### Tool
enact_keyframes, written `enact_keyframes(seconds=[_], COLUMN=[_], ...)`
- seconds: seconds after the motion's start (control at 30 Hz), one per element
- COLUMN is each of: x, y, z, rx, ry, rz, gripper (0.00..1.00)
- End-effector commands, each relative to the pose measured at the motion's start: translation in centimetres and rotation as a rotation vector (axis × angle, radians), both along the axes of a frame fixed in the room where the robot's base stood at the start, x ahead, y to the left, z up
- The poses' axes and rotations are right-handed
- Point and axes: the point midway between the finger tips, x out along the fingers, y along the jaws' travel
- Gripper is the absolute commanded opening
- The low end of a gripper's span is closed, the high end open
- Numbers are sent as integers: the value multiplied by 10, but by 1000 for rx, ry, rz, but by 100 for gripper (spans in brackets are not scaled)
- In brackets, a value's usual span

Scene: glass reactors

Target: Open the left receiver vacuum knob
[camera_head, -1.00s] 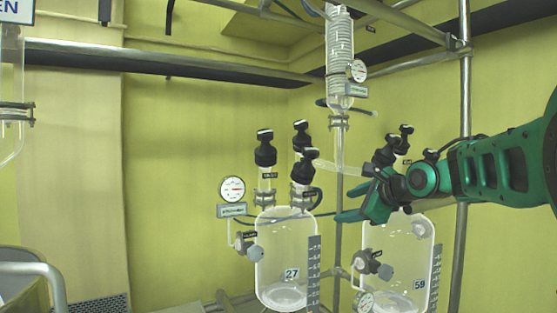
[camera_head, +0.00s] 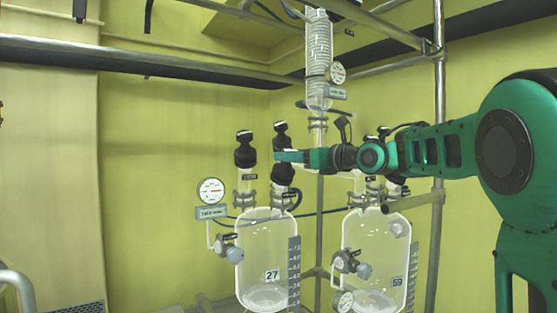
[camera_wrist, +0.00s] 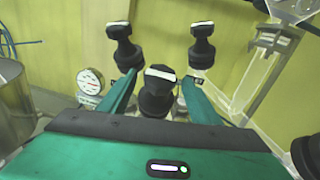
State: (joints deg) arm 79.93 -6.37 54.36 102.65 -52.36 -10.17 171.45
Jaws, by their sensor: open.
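The left receiver is the glass vessel marked 27 (camera_head: 254,262). Several black fittings stand on its top: a left knob (camera_head: 245,150), a rear knob (camera_head: 281,136) and a front knob (camera_head: 283,175). Their labels are too small to read. My gripper (camera_head: 288,156) reaches in from the right at the front knob's top and hides its handle. In the wrist view, the front knob (camera_wrist: 157,92), with a white-topped handle, sits between my two open fingers. The left knob (camera_wrist: 123,46) and rear knob (camera_wrist: 202,48) stand beyond the fingertips.
A round gauge (camera_head: 211,190) is left of the vessel. The right vessel, marked 59 (camera_head: 375,255), stands below my arm, its top fittings partly hidden. A glass condenser (camera_head: 319,45) hangs above, with steel pipes (camera_head: 438,130) around. Open space lies left of vessel 27.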

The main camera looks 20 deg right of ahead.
Motion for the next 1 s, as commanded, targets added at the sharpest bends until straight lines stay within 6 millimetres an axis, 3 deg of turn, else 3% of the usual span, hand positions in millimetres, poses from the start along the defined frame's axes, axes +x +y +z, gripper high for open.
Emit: enact_keyframes(seconds=[0.5,0.97,1.0], x=[47,54,54], y=[23,26,26], z=[0,-1,-1], rx=[0,-2,-2], ry=[0,2,2], rz=[2,-1,-1], gripper=[57,57,53])
